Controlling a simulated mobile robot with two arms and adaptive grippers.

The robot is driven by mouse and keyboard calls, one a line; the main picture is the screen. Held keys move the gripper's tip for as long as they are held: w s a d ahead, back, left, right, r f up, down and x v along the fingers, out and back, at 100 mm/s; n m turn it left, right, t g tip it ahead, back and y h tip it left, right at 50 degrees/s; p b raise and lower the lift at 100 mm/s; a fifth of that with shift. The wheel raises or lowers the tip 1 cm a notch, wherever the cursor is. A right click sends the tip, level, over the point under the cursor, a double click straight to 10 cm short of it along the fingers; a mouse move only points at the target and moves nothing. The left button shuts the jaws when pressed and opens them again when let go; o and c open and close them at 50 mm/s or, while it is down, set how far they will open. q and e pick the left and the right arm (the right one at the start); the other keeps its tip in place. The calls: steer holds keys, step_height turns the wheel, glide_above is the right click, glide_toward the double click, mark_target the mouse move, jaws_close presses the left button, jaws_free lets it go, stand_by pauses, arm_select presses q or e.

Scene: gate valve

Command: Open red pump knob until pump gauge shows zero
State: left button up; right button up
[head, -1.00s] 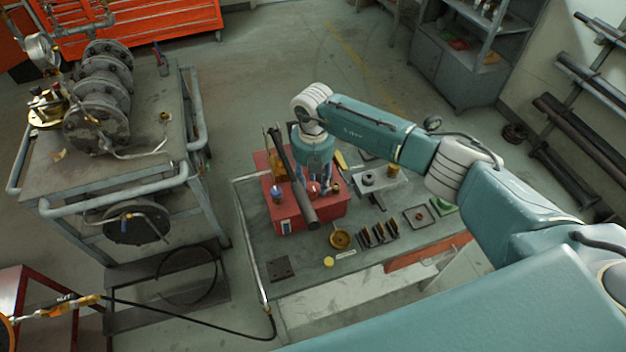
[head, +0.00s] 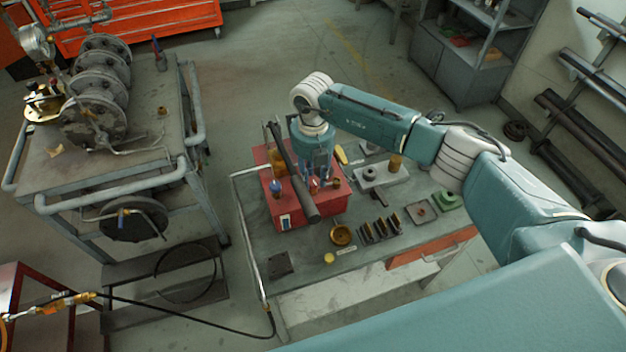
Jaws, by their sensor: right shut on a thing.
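The red pump (head: 335,208) stands on the grey workbench, with a long dark lever (head: 292,172) slanting across its top. A small red knob (head: 314,184) shows on the pump top, partly hidden by my right gripper (head: 317,182). My right gripper points down from above, behind the lever, and its fingers are shut on the red knob. A blue-topped part (head: 275,187) sits at the pump's left. A round gauge (head: 36,41) is on the pipework at the upper left; its reading is too small to tell. My left gripper is not in view.
The workbench (head: 300,262) also holds a brass ring (head: 341,235), a row of dark blocks (head: 379,228) and a green block (head: 447,200). A railed metal cart (head: 110,178) with flanged pipework stands at the left. A black hose (head: 185,318) runs to the bench.

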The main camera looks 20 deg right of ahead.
mark_target(313, 180)
steer(key=n+b, duration=1.1)
steer(key=b, duration=0.1)
steer(key=shift+w+f+n+b, duration=0.1)
steer(key=shift+n+b, duration=0.2)
steer(key=shift+n, duration=0.1)
steer(key=n+b, duration=0.3)
steer(key=shift+n, duration=0.3)
steer(key=shift+r+n+b, duration=0.25)
steer(key=shift+n+b, duration=0.65)
steer(key=shift+n, duration=0.6)
steer(key=shift+r, duration=0.1)
steer(key=o, duration=0.9)
steer(key=shift+c, duration=0.2)
step_height(313, 180, up, 12)
